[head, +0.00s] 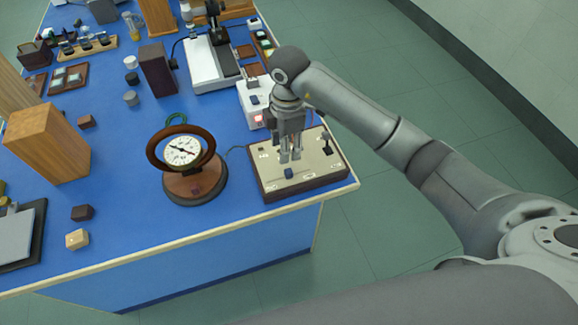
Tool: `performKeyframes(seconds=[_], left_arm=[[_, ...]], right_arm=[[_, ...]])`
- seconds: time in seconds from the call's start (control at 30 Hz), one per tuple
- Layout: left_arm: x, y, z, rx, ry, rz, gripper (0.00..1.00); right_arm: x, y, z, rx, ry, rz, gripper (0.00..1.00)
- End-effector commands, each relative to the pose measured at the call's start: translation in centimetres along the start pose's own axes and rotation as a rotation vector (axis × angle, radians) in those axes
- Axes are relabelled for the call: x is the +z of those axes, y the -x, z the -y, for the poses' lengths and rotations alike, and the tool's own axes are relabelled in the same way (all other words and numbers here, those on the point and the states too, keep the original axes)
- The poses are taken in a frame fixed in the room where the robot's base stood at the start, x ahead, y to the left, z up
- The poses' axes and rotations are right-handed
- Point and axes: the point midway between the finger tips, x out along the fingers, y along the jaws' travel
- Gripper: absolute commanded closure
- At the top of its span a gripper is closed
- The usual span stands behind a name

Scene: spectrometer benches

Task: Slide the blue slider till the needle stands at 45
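The blue slider (288,173) is a small block on the beige top of a control box (320,169) near the table's right corner. My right gripper (290,156) points down over the box, just behind the slider in the picture. Its two fingers are close together with nothing visible between them; I cannot tell if they are fully shut. Whether they touch the panel is unclear. The round dial (182,151) with a dark needle stands on a wooden base left of the box. Its numbers are too small to read. My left gripper is not in view.
A black knobbed lever (326,142) stands on the box's right side. A device with a red light (258,118) is behind it. A wooden block (47,143) and small blocks lie left on the blue table (115,205). The table's front edge is clear.

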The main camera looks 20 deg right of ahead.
Motion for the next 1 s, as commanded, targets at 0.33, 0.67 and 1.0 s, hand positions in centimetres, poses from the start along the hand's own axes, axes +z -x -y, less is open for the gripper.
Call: performKeyframes(seconds=[0.33, 0.67, 1.0], left_arm=[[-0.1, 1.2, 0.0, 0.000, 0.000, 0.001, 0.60], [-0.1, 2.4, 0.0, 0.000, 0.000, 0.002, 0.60], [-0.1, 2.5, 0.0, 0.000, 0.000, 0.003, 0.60]], right_arm=[[0.9, -3.5, 0.1, -0.009, -0.025, 0.034, 0.59], [1.0, -9.2, 0.1, -0.006, -0.022, 0.031, 0.59], [1.0, -10.6, 0.0, -0.002, -0.020, 0.031, 0.59]])
